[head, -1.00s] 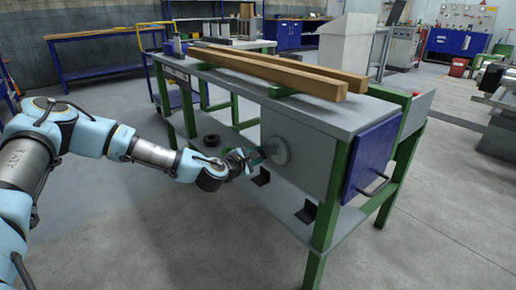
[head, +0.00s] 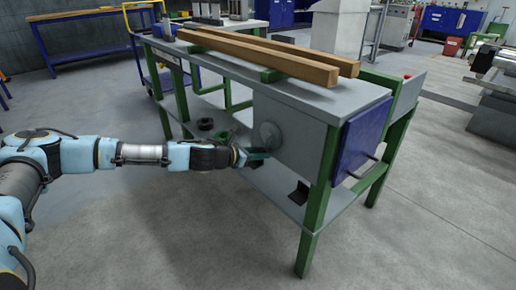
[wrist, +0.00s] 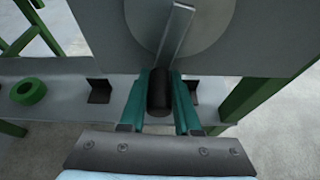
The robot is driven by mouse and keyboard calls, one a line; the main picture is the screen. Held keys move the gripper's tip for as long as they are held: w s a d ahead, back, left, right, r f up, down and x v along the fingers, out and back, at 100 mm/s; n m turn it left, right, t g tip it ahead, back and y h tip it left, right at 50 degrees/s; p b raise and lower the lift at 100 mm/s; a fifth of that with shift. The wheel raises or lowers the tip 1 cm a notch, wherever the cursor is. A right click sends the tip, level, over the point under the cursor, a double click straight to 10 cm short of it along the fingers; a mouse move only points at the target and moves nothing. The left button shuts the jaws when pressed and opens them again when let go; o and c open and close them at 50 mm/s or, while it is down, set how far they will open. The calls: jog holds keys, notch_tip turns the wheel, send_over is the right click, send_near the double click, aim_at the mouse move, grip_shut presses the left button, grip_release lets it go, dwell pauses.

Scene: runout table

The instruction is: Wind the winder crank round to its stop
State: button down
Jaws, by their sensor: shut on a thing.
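The winder's round grey disc (head: 268,134) is on the grey side panel under the tabletop; it also shows in the wrist view (wrist: 211,22). A flat metal crank arm (wrist: 174,38) runs down from the disc to a black handle (wrist: 159,92). My gripper (head: 262,154) is just below the disc in the head view. In the wrist view its two teal fingers (wrist: 160,98) stand on either side of the handle, shut on it. In the head view the handle is hidden by the gripper.
Two long wooden beams (head: 265,58) lie on the tabletop. A blue panel (head: 362,137) with a bar handle is at the bench's right end. A green ring (wrist: 28,91) and a dark bracket (wrist: 99,91) are on the lower shelf. Green legs (head: 320,185) flank the panel. Floor in front is clear.

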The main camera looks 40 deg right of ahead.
jog(key=shift+s+f+n+g, duration=0.1)
jog(key=shift+s+n+g, duration=0.2)
jog(key=shift+s+n, duration=0.2)
dwell(0.3)
jog(key=c, duration=0.6)
grip_release()
jog(key=shift+a, duration=0.1)
jog(key=p+v, duration=0.1)
jog(key=v, duration=0.9)
jog(key=shift+a, duration=0.3)
